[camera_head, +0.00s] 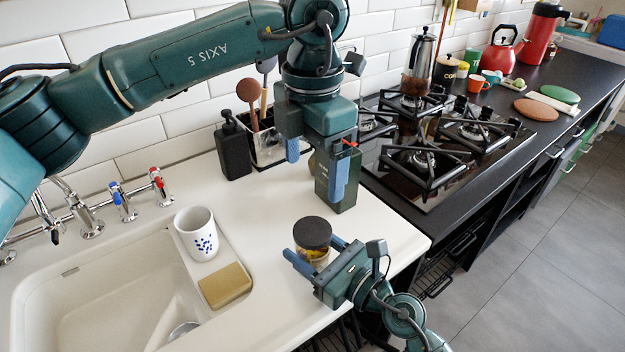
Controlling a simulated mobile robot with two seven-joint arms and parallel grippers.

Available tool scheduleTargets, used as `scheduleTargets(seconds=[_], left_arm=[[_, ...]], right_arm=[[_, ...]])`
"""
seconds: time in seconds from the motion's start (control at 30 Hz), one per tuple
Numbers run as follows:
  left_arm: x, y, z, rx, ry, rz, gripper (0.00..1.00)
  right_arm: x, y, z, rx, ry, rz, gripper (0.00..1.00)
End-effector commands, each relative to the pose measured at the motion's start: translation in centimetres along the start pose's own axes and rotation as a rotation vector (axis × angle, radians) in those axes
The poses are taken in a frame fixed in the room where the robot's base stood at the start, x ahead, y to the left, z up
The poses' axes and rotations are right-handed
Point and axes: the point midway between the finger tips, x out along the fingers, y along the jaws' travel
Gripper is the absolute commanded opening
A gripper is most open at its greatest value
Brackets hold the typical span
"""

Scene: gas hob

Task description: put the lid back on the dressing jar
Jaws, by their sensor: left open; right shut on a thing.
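The dressing jar (313,257) is a small clear jar with yellowish contents, standing upright near the front edge of the white counter. A dark round lid (312,232) sits on top of its mouth; whether it is screwed tight cannot be told. My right gripper (315,252) is shut on the jar, with a blue finger on each side of its body. My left gripper (316,172) is open and empty, pointing down above and behind the jar, apart from the lid.
A dark green tin (343,195) stands just behind my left gripper, partly covered by it. A black bottle (233,150) and a utensil holder (268,150) are at the wall. A white cup (197,234) and a sponge (225,286) are by the sink (60,290). The hob (440,140) is right.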

Motion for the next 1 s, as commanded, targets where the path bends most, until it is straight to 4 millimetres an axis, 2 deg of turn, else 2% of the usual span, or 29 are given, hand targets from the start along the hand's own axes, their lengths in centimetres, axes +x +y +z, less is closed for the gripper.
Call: scheduleTargets(seconds=[0.3, 0.33, 0.6, 0.87, 1.0], left_arm=[[-0.2, 0.0, 0.0, 0.000, 0.000, 0.000, 0.84], [-0.2, 0.0, 0.0, 0.000, 0.000, 0.000, 0.84], [-0.2, 0.0, 0.0, 0.000, 0.000, 0.000, 0.84], [-0.2, 0.0, 0.0, 0.000, 0.000, 0.000, 0.84], [0.0, 0.0, 0.0, 0.000, 0.000, 0.000, 0.84]], right_arm=[[0.0, 0.0, 0.0, 0.001, 0.001, 0.001, 0.00], [0.0, 0.0, 0.0, 0.001, 0.001, 0.001, 0.59], [0.0, 0.0, 0.0, 0.001, 0.001, 0.000, 0.81], [-0.1, 0.0, 0.0, 0.000, 0.001, 0.000, 0.82], [-1.3, 0.0, -0.2, -0.001, 0.003, -0.001, 0.82]])
